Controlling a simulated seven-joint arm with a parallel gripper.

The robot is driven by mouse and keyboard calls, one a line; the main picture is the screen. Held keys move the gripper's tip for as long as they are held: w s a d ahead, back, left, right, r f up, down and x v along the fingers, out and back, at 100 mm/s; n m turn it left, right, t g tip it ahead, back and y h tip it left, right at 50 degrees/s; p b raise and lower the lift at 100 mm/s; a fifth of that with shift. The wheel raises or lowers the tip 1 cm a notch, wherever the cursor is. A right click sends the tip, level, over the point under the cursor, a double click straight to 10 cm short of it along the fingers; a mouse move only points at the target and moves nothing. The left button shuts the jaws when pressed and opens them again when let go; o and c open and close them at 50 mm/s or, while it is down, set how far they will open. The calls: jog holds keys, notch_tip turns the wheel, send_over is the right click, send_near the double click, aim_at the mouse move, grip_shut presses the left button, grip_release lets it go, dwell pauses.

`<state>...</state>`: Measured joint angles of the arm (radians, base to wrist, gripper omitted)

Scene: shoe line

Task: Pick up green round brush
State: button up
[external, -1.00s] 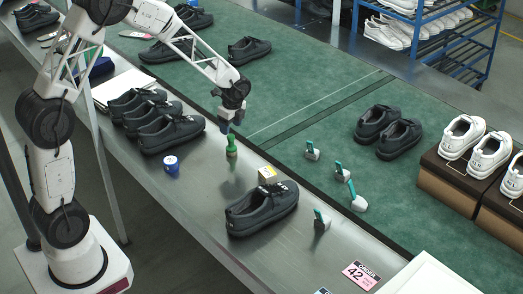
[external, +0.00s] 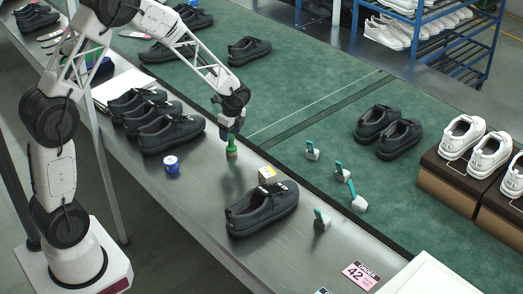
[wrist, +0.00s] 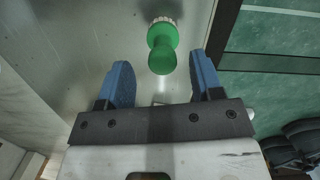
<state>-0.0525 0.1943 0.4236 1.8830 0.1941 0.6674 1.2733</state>
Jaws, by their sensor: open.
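The green round brush (external: 231,148) stands upright on the metal table, near the edge of the green belt. Its handle points up and its pale bristles are at the bottom. My gripper (external: 229,134) is right above the brush in the external view, pointing down, and hides the top of the handle. In the wrist view the blue fingers (wrist: 157,80) are open and apart. The brush (wrist: 162,50) shows between and just beyond the fingertips, with nothing gripped.
A blue round tin (external: 171,166) stands left of the brush. Several dark shoes (external: 170,134) stand to the left.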

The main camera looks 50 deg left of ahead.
jog(key=shift+a+f, duration=0.2)
jog(key=shift+f, duration=2.1)
jog(key=shift+w, duration=0.1)
jog(key=c, duration=1)
jog(key=shift+r, duration=0.15)
jog(key=shift+r, duration=0.45)
notch_tip(320, 180, up, 3)
jog(key=shift+f, duration=0.2)
jog(key=s+d+r, duration=0.1)
jog(key=s, duration=1.5)
jog(key=shift+d, duration=0.2)
